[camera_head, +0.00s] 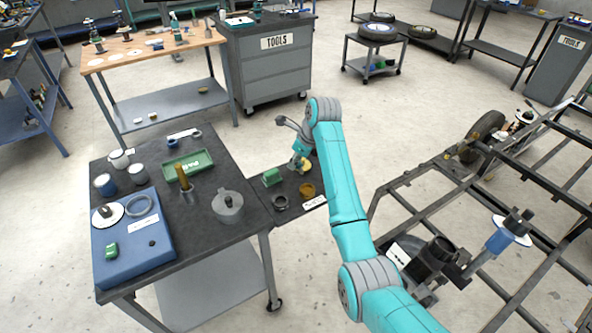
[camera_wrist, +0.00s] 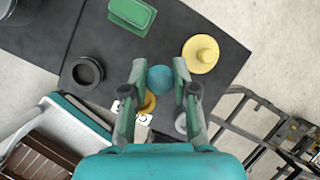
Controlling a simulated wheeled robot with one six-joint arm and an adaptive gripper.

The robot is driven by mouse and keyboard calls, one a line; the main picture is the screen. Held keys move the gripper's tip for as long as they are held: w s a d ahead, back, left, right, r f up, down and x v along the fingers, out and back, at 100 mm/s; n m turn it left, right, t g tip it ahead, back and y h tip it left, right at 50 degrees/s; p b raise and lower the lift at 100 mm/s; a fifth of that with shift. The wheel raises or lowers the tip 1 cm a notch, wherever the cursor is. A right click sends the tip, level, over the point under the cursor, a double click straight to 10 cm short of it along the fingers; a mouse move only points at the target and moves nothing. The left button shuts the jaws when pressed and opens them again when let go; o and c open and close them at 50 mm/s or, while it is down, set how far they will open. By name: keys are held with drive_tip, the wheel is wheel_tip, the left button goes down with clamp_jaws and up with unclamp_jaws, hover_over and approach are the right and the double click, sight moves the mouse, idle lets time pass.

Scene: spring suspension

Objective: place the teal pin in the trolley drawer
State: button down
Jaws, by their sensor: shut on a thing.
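The teal pin (camera_wrist: 160,79) shows as a round teal end between the fingers of my gripper (camera_wrist: 160,86) in the wrist view. The gripper is shut on it. In the head view my gripper (camera_head: 300,158) is over the dark drawer (camera_head: 264,193) that sticks out from the right side of the trolley (camera_head: 224,178); the pin cannot be made out there. The wrist view looks down on the dark drawer floor (camera_wrist: 112,48) under the pin. Whether the pin touches the floor cannot be told.
The drawer holds a green block (camera_wrist: 132,13), a dark ring (camera_wrist: 87,72), a yellow flanged piece (camera_wrist: 201,53) and an ochre ring (camera_wrist: 149,103) close to the pin. A label (camera_head: 313,203) lies at its front. A chassis frame (camera_head: 480,210) stands to the right.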

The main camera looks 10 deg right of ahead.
sight(298, 167)
drive_tip(key=shift+f, duration=2.2)
drive_tip(key=shift+f, duration=0.15)
drive_tip(key=c, duration=0.9)
unclamp_jaws()
